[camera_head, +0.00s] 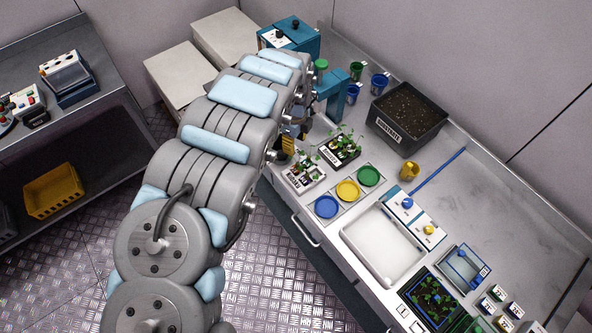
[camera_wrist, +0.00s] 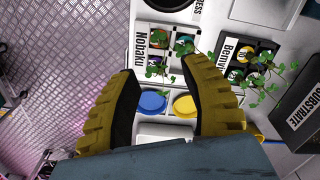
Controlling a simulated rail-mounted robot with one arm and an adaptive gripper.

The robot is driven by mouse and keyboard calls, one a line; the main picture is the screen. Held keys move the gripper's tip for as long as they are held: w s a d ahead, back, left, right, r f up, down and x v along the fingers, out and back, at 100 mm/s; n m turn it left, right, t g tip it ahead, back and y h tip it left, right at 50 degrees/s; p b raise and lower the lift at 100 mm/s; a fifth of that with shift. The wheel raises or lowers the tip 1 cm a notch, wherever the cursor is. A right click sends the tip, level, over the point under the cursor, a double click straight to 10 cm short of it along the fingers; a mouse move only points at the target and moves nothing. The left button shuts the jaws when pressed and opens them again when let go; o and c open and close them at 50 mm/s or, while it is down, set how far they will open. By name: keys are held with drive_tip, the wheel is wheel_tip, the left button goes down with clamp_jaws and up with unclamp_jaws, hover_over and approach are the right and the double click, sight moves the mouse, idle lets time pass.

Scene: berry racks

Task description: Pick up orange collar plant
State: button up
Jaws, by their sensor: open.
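My gripper (camera_wrist: 158,74) is open and empty, its two yellow ribbed fingers spread apart at the near side of a white tray labelled "Nobaku" (camera_wrist: 140,42). Leafy seedlings (camera_wrist: 184,48) stand in that tray, between and just beyond the fingertips. A second tray labelled "Benv..." (camera_wrist: 228,48) holds more seedlings (camera_wrist: 262,62) to the right of the right finger. The collars are small and partly covered by leaves, so I cannot tell for sure which one is orange. In the head view, my gripper (camera_head: 284,148) is by the white tray (camera_head: 305,187) and partly hidden by my arm.
Blue, yellow (camera_head: 347,190) and green round dishes lie in front of the trays. A black substrate box (camera_head: 407,120) stands at the back. A white basin (camera_head: 382,245), a yellow cup (camera_head: 409,171) and a blue rod (camera_head: 438,174) are to the right.

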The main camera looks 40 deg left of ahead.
sight(297, 163)
drive_tip(key=shift+f, duration=3.6)
drive_tip(key=shift+w+d+f+p, duration=0.15)
drive_tip(key=shift+f+p, duration=0.1)
drive_tip(key=shift+f, duration=0.55)
drive_tip(key=shift+w+d+f+p, duration=0.1)
drive_tip(key=shift+d+f+p, duration=0.1)
drive_tip(key=shift+f, duration=0.55)
drive_tip(key=shift+a+f, duration=0.15)
drive_tip(key=shift+f, duration=0.8)
clamp_jaws()
